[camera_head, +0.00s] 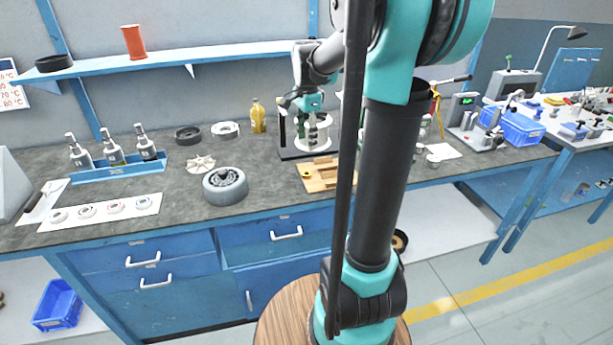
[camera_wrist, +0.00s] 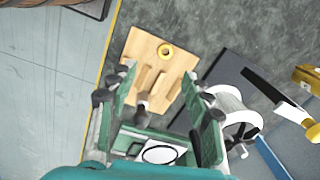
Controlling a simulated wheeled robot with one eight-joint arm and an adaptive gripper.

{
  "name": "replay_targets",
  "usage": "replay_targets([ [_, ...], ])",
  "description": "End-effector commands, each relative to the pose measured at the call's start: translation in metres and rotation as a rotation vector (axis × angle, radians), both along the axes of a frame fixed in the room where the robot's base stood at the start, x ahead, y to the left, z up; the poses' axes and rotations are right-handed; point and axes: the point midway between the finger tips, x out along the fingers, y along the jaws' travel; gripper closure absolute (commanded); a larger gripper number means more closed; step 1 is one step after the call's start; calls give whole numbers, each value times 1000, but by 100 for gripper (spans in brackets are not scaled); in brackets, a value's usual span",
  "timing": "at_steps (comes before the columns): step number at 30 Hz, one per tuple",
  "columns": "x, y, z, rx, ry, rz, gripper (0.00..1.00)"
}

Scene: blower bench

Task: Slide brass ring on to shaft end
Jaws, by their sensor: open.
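The brass ring (camera_wrist: 166,50) lies flat on a light wooden board (camera_wrist: 150,42) in the wrist view. The board (camera_head: 330,184) is at the front edge of the bench in the head view. A white drum-like unit (camera_wrist: 233,98) stands right of my gripper, with metal parts at its near end; I cannot tell which is the shaft end. The unit (camera_head: 324,139) stands on a black base in the head view. My gripper (camera_wrist: 164,82) is open and empty, its fingers spread above the board. In the head view my gripper (camera_head: 311,121) is in front of the white unit.
The black base (camera_head: 290,154) carries an upright post beside the unit. A yellow bottle (camera_head: 258,117) stands behind it. A grey wheel-like part (camera_head: 225,187) and a blue rack of tools (camera_head: 118,167) are to the left. My arm hides some bench on the right.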

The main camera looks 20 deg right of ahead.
Motion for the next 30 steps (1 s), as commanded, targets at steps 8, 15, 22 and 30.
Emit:
replay_targets([
  [8, 35, -8, 28, 12, 61, -279, 50],
  [15, 35, -8, -6, 12, 64, -291, 50],
  [22, 35, -8, -51, 12, 63, -290, 50],
  [30, 34, -8, -89, 12, 63, -289, 50],
])
